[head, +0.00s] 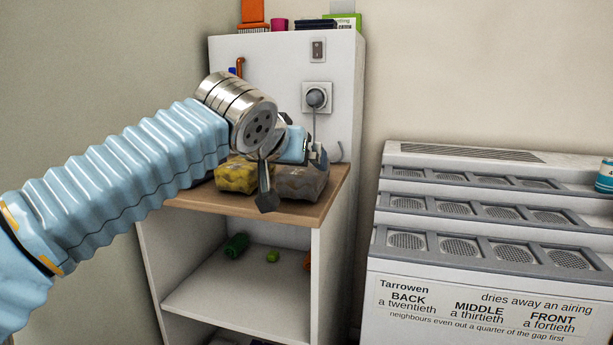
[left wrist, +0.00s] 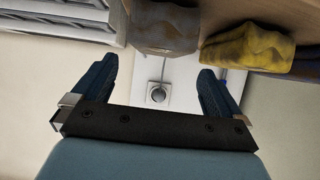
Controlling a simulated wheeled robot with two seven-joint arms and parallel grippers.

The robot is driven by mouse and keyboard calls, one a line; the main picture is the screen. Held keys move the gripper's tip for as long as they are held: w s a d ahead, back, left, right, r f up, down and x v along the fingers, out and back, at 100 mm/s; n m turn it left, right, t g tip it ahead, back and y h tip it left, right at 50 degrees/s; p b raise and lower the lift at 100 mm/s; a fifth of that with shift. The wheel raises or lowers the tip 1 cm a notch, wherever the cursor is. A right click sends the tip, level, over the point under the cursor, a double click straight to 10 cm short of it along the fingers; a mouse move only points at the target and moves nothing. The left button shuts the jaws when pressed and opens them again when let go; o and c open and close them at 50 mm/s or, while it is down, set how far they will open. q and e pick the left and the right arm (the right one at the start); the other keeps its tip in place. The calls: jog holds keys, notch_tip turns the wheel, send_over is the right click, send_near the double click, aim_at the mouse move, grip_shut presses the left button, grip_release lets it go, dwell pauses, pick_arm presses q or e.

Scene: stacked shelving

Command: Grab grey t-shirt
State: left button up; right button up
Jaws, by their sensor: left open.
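The grey t-shirt (head: 302,183) lies folded on the wooden top of the shelf unit, at its right front. In the left wrist view the grey t-shirt (left wrist: 165,28) is at the top, past the fingertips. My left gripper (head: 303,150) is just above and behind it in the head view, partly hidden by my own wrist. In the left wrist view my left gripper (left wrist: 156,82) is open, with nothing between its fingers. A yellow folded cloth (head: 236,175) lies to the left of the grey one. My right gripper is not in view.
The white shelf unit (head: 330,255) has a back panel with a socket and plug (head: 316,97) behind the clothes. Small green items (head: 237,244) lie on the lower shelf. Boxes stand on top of the panel. A stepped white airing unit (head: 480,255) stands at the right.

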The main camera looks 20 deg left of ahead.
aim_at(297, 172)
pick_arm(q)
jog(key=x, duration=0.3)
jog(key=shift+w+f, duration=0.1)
jog(key=shift+w, duration=0.25)
jog(key=x, duration=0.1)
jog(key=p+x, duration=0.1)
jog(key=x, duration=0.2)
jog(key=shift+w+p, duration=0.3)
jog(key=shift+w, duration=0.05)
jog(key=shift+w+f, duration=0.1)
jog(key=shift+w, duration=0.3)
jog(key=shift+c, duration=0.2)
jog(key=c, duration=0.7)
